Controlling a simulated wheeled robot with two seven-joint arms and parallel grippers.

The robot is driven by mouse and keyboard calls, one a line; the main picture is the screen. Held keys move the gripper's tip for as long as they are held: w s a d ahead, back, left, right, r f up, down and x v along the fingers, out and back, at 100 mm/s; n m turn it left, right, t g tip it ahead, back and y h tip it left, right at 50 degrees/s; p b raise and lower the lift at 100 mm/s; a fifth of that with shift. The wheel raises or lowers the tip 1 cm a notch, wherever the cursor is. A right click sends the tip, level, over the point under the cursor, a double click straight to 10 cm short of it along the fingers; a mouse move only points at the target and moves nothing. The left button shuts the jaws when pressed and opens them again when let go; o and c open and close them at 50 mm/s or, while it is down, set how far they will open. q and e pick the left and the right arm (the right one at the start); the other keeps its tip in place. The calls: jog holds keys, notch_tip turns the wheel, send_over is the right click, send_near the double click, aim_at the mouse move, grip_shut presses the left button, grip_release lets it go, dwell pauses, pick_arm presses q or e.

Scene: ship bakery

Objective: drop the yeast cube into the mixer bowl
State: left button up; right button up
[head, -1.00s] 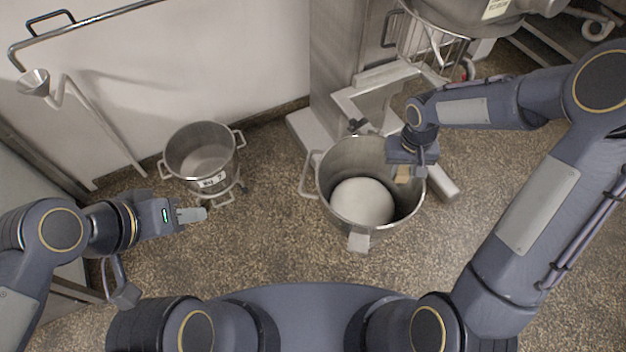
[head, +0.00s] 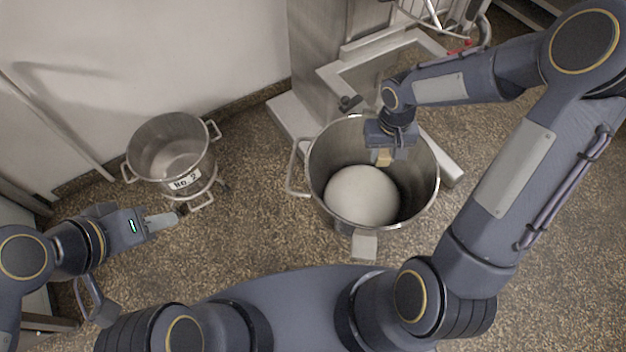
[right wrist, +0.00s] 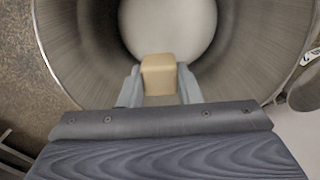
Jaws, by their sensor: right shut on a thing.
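The yeast cube (right wrist: 158,76) is a tan block between the two fingers of my right gripper (right wrist: 160,88) in the right wrist view. In the head view the cube (head: 384,158) shows just below my right gripper (head: 386,152), over the mixer bowl. The mixer bowl (head: 322,205) is a large steel bowl with handles, holding a smooth white mass (head: 361,196) at its bottom. The bowl's wall (right wrist: 85,45) surrounds the cube in the right wrist view. My left gripper (head: 163,221) is over the floor at the left, its fingers appearing close together.
A smaller steel pot (head: 170,152) with a label stands on a wheeled base at the left by the wall. The mixer's column and base legs (head: 440,160) stand behind and right of the bowl. Speckled floor is clear between pot and bowl.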

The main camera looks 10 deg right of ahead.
notch_tip(320, 180, down, 2)
jog(key=shift+f+b, duration=0.2)
jog(key=shift+b, duration=0.35)
jog(key=o, duration=1.1)
jog(key=shift+c, duration=0.2)
notch_tip(320, 180, up, 8)
jog(key=p, duration=0.1)
jog(key=shift+p, duration=0.35)
